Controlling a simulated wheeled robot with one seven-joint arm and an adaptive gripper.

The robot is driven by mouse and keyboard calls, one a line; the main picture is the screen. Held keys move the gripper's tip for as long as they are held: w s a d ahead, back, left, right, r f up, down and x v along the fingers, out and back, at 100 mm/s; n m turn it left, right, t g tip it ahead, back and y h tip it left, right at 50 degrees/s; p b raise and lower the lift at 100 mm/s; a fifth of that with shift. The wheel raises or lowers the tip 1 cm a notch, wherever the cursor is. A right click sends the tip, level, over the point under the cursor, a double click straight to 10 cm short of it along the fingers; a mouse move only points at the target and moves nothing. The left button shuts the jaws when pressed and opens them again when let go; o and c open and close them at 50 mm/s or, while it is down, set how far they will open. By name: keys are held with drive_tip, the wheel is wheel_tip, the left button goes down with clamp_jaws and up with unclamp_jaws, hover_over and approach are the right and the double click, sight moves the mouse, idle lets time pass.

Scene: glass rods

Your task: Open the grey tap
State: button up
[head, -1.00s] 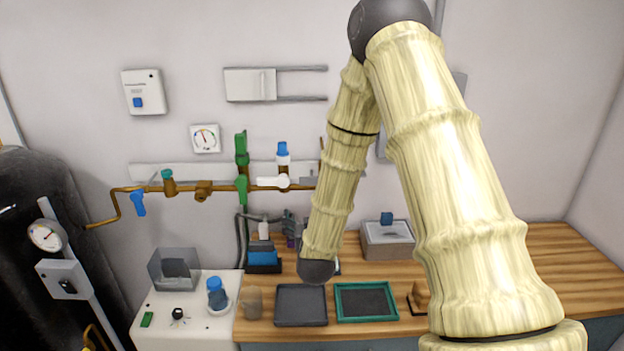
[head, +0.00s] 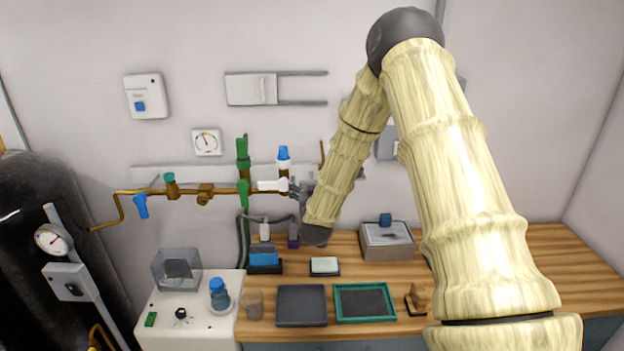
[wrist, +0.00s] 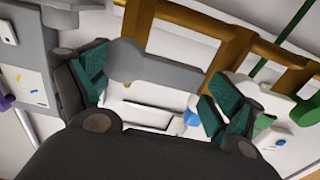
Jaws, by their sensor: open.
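The grey tap's lever (wrist: 172,80) shows in the wrist view as a flat grey bar with a rounded end, in front of the brown pipework. My gripper (wrist: 155,88) is open, its two green-padded fingers apart on either side of the lever's span. The lever appears beyond or between the fingertips; I cannot tell whether they touch it. In the head view my gripper (head: 302,192) is at the right part of the pipe, partly behind my forearm. The grey tap cannot be made out there.
The brown pipe (head: 228,190) carries a white lever (head: 272,185), a green lever (head: 243,192) and a blue lever (head: 140,205) to the left. Below, the wooden bench holds a dark tray (head: 301,306), a green-rimmed tray (head: 365,303) and a grey box (head: 388,242).

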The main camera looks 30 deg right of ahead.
drive_tip(key=shift+w+d, duration=0.3)
drive_tip(key=shift+w, duration=0.2)
drive_tip(key=c, duration=1.5)
drive_tip(key=shift+o, duration=0.2)
drive_tip(key=shift+a+f+n+b, duration=0.1)
drive_tip(key=shift+f+n+b, duration=0.25)
drive_tip(key=shift+n+b, duration=0.35)
drive_tip(key=shift+f+n+b, duration=0.3)
drive_tip(key=shift+n+b, duration=0.25)
drive_tip(key=shift+n, duration=0.25)
drive_tip(key=shift+f+n+b, duration=0.3)
drive_tip(key=shift+n+b, duration=0.5)
drive_tip(key=shift+n, duration=0.3)
drive_tip(key=o, duration=1.5)
drive_tip(key=shift+c, duration=0.2)
